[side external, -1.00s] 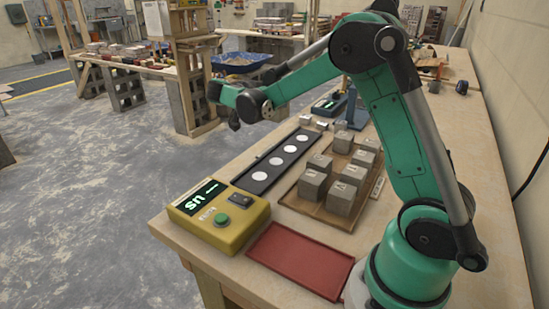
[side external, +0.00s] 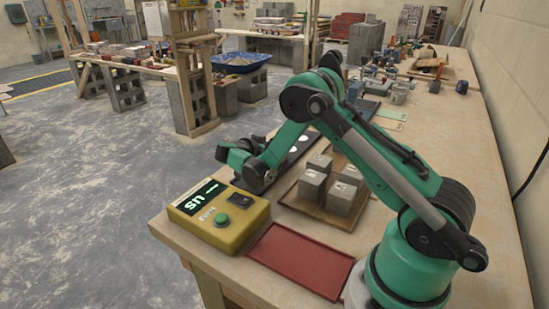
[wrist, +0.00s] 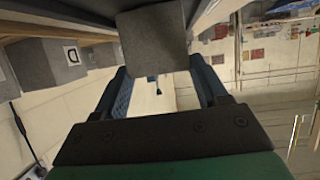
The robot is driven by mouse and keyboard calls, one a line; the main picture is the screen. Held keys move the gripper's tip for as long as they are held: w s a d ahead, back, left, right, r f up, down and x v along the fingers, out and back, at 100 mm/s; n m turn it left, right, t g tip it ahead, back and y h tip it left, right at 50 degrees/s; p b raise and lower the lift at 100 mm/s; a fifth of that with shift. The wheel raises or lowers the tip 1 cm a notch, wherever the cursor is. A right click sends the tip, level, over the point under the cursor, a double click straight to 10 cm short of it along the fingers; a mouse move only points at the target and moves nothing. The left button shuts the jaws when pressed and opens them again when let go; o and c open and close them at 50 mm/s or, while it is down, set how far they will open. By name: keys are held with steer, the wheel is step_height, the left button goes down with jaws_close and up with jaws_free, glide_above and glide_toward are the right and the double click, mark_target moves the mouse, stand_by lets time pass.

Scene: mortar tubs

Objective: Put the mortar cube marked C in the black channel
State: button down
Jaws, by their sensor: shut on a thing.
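My gripper (side external: 256,178) is low at the near end of the black channel (side external: 298,148) in the side view. In the wrist view its two fingers (wrist: 160,75) are shut on a plain grey mortar cube (wrist: 153,42). No letter shows on the face of this cube that I see. The side view does not show the held cube clearly, and my gripper and arm cover part of the channel. White discs show along the channel's visible part. Other grey cubes (side external: 342,196) stand on the wooden tray (side external: 318,211), with marks too small to read. I cannot tell which is C.
A yellow box (side external: 219,215) with a green button and lit display stands close to my gripper, at the bench's near left corner. An empty red tray (side external: 300,261) lies at the front edge. Another marked cube (wrist: 72,53) shows at the left of the wrist view.

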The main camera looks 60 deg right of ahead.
steer(key=shift+f, duration=0.15)
steer(key=shift+c, duration=0.2)
jaws_free()
